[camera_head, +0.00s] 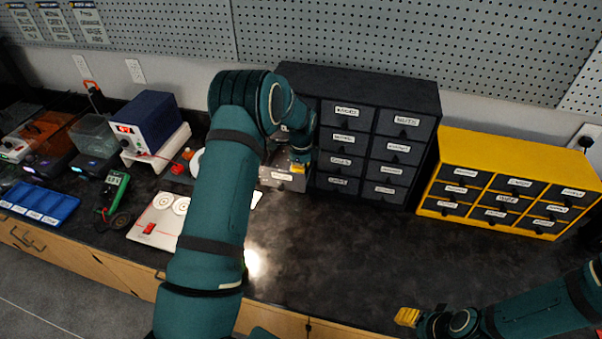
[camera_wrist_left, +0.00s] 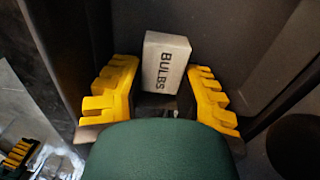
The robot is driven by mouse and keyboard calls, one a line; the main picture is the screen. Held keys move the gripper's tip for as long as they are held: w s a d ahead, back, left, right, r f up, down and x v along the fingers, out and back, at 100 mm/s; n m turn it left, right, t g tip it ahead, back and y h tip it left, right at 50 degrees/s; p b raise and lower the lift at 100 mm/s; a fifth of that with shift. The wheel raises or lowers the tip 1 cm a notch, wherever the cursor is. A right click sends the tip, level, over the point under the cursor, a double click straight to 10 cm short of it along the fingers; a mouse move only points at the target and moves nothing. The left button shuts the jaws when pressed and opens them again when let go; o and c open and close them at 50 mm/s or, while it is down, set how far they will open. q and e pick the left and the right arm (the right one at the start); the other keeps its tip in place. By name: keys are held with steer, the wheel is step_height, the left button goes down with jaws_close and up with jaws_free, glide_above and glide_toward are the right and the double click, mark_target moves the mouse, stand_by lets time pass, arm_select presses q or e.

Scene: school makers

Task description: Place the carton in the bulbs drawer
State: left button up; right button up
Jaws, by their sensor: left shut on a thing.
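The carton (camera_wrist_left: 165,62) is a small pale box marked BULBS, between the yellow fingers of my left gripper (camera_wrist_left: 160,98) in the left wrist view. The gripper is shut on it. Dark walls surround it, like a drawer's inside; I cannot tell whether it touches the bottom. In the head view, my left gripper (camera_head: 298,162) is over a pulled-out drawer (camera_head: 283,179) at the left of the black cabinet (camera_head: 425,95). That drawer's label is unreadable, and my arm hides the carton. My right gripper (camera_head: 408,317) is at the bench's front edge, its jaw opening unclear.
A yellow drawer unit (camera_head: 430,205) stands to the right. Left of my left arm are a board with round parts (camera_head: 160,217), a green meter (camera_head: 115,188), a power supply (camera_head: 148,120) and a blue tray (camera_head: 40,203). The bench (camera_head: 350,255) is clear in front of the cabinets.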

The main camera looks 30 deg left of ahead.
arm_select(q)
steer(key=shift+w+f, duration=0.1)
steer(key=shift+f, duration=0.5)
steer(key=o, duration=0.6)
steer(key=shift+f, duration=0.15)
steer(key=shift+r, duration=0.25)
step_height(320, 180, up, 12)
steer(key=shift+f, duration=0.1)
